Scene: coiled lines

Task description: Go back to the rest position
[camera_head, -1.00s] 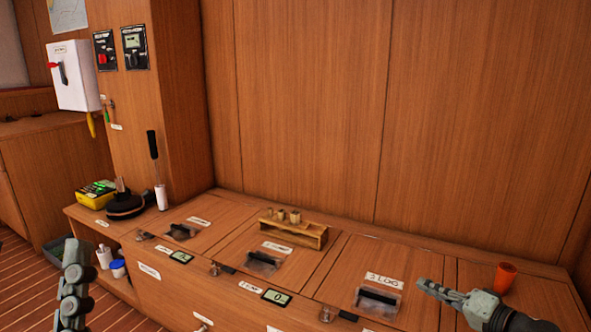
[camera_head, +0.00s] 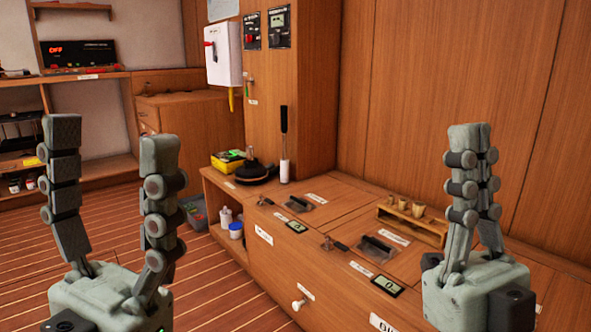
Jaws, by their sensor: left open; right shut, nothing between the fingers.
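My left gripper (camera_head: 112,165) is in the lower left of the head view. Its two fingers point up and stand wide apart, with nothing between them. My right gripper (camera_head: 472,145) is at the lower right, also pointing up. Its fingers are together and hold nothing. Both grippers are raised in front of the camera, and the right one hides part of the wooden counter (camera_head: 345,205) and wall behind it. Neither gripper visibly touches anything.
The counter holds a small wooden rack (camera_head: 410,229) with several pegs, and dark latches on its lids. A white box (camera_head: 222,55) hangs on the wall. Striped floor (camera_head: 215,285) lies open at left.

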